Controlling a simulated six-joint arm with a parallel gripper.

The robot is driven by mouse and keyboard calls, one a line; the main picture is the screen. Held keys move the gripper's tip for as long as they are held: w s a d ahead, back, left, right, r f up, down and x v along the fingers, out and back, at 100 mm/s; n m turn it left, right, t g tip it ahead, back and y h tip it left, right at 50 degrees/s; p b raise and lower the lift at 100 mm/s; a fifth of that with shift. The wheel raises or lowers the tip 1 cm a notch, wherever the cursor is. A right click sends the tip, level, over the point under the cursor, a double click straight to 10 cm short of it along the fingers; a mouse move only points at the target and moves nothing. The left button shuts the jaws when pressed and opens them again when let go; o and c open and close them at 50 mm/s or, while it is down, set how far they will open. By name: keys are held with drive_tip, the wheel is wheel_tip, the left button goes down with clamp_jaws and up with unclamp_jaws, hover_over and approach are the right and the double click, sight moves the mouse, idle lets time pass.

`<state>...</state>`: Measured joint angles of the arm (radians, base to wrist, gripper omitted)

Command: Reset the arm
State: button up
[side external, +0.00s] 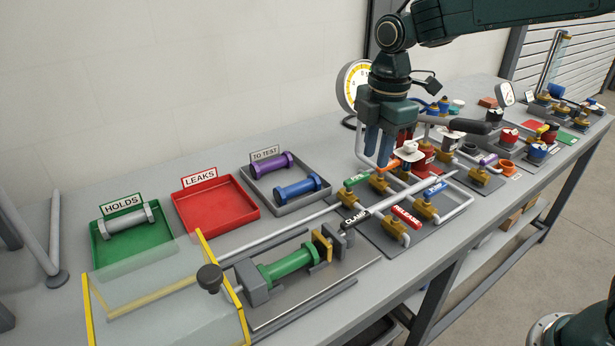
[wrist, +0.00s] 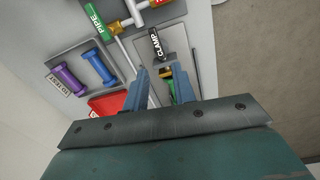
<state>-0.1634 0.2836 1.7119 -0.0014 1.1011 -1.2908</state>
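My gripper (side external: 378,152) hangs fingers-down above the bench, over the valve area and near the round gauge with the yellow dial. In the wrist view my gripper (wrist: 160,85) shows two blue fingers spread apart with nothing held between them. A green spool (side external: 288,264) is seated in the clamp fixture (side external: 253,284), lower left of my gripper. A grey spool (side external: 129,219) lies in the green HOLDS tray (side external: 110,249). A purple spool (side external: 272,165) and a blue spool (side external: 298,187) lie in the grey TO TEST tray (side external: 288,208).
The red LEAKS tray (side external: 215,205) is empty. Valves with PIPE, FILL, CLAMP (side external: 355,217) and RELEASE (side external: 407,217) handles stand close under my gripper. The yellow-dial gauge (side external: 352,85) is beside it. A clear yellow-edged guard (side external: 160,290) stands at front left. More valves crowd the right.

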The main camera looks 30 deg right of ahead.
drive_tip(key=s+d+r+m+t, duration=0.1)
drive_tip(key=s+d+r+m, duration=0.1)
drive_tip(key=s+r+m, duration=0.3)
drive_tip(key=s+d+r+m+t, duration=0.1)
drive_tip(key=s+d+r+m, duration=0.15)
drive_tip(key=s, duration=0.55)
drive_tip(key=s+d+f+m+t, duration=0.1)
drive_tip(key=s+m, duration=0.3)
drive_tip(key=s, duration=0.2)
drive_tip(key=s+d+f+m+t, duration=0.1)
drive_tip(key=s+f+m+t, duration=0.1)
drive_tip(key=s+m, duration=0.3)
drive_tip(key=shift+s+d, duration=0.3)
drive_tip(key=shift+s, duration=0.35)
drive_tip(key=shift+f, duration=0.1)
